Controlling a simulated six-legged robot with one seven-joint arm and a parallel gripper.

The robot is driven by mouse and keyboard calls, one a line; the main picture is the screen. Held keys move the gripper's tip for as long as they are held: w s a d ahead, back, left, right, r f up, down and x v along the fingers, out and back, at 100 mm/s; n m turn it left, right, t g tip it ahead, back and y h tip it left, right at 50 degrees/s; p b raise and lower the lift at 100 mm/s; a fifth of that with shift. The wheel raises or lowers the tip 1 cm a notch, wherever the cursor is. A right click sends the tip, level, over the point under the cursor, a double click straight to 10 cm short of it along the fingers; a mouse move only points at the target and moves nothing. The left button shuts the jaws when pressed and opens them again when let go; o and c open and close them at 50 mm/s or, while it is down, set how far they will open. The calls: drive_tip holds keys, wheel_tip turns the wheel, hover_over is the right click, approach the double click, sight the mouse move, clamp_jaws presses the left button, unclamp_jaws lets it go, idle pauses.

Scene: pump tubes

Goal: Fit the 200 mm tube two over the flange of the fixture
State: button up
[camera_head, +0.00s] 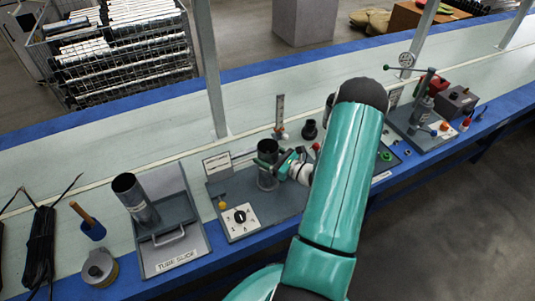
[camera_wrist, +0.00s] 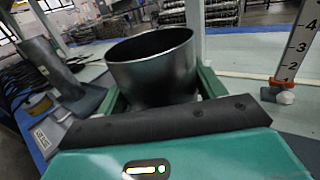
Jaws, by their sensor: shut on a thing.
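My gripper (camera_head: 272,159) is shut on a dark, hollow tube (camera_head: 267,181), which stands upright, open end up, over the grey fixture plate (camera_head: 283,204). In the wrist view the held tube (camera_wrist: 155,66) sits between my green fingers (camera_wrist: 160,90), its rim facing up. Its lower end is hidden there, and I cannot tell whether it is around the flange, which I do not see. A second dark tube (camera_head: 136,197) leans in the tray marked TUBE SLIDE (camera_head: 176,255); it also shows at the left of the wrist view (camera_wrist: 48,63). I cannot read which tube is two.
A dial (camera_head: 240,217) is at the plate's front. An upright scale (camera_head: 279,112) and a small black cup (camera_head: 310,129) stand behind. A lever press (camera_head: 421,108) is at the right.

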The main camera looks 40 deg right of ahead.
drive_tip(key=o, duration=1.8)
drive_tip(key=v, duration=1.3)
drive_tip(key=shift+s, duration=0.4)
